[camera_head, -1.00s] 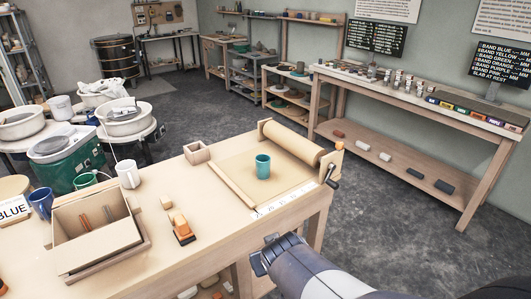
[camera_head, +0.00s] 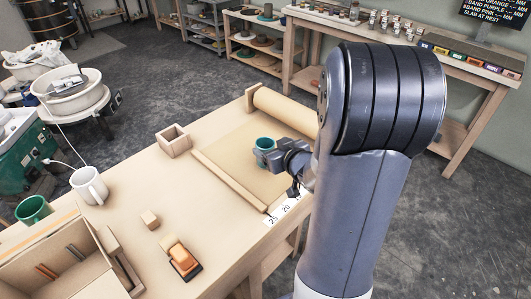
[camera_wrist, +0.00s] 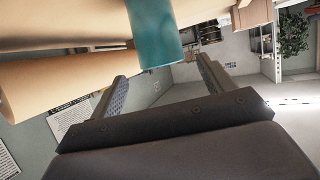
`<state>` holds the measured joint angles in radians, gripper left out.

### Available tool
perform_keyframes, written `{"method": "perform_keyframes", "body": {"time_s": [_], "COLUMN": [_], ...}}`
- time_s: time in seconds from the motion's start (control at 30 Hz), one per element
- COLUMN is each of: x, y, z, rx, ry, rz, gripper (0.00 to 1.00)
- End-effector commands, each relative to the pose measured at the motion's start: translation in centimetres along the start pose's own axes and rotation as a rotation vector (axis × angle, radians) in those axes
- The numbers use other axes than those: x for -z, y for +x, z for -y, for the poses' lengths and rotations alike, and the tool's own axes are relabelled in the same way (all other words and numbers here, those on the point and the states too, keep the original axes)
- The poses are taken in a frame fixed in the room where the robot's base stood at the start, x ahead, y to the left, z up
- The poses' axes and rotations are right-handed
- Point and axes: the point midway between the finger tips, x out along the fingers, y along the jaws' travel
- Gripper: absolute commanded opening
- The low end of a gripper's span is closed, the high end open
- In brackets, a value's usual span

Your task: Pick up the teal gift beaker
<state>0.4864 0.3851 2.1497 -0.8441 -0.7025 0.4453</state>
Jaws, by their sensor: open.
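The teal beaker (camera_head: 264,145) stands upright on the tan sheet of the roller board, and my gripper's dark body partly covers its right side in the head view. In the wrist view the beaker (camera_wrist: 153,32) appears at the top, between and just past the fingertips. My gripper (camera_wrist: 164,70) has its two fingers spread wide with nothing held between them. In the head view my gripper (camera_head: 278,157) is right beside the beaker, on its right side. I cannot tell how far the fingertips reach along the beaker's sides.
The roller (camera_head: 285,112) lies behind the beaker, and a wooden bar (camera_head: 228,180) lies in front.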

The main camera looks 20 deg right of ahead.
Motion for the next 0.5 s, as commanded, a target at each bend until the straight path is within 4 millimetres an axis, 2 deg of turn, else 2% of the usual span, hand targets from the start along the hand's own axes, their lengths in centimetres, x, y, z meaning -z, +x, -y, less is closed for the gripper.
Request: {"method": "perform_keyframes", "body": {"time_s": [0.1, 0.33, 0.5], "x": [-0.1, -0.3, -0.8], "y": [1.4, 2.8, 5.0], "z": [0.1, 0.1, 0.3], "rx": [0.001, 0.0, 0.001], "ry": [-0.001, 0.0, 0.0], "rz": [0.001, 0.002, 0.002], "gripper": [0.77, 0.77, 0.77]}}
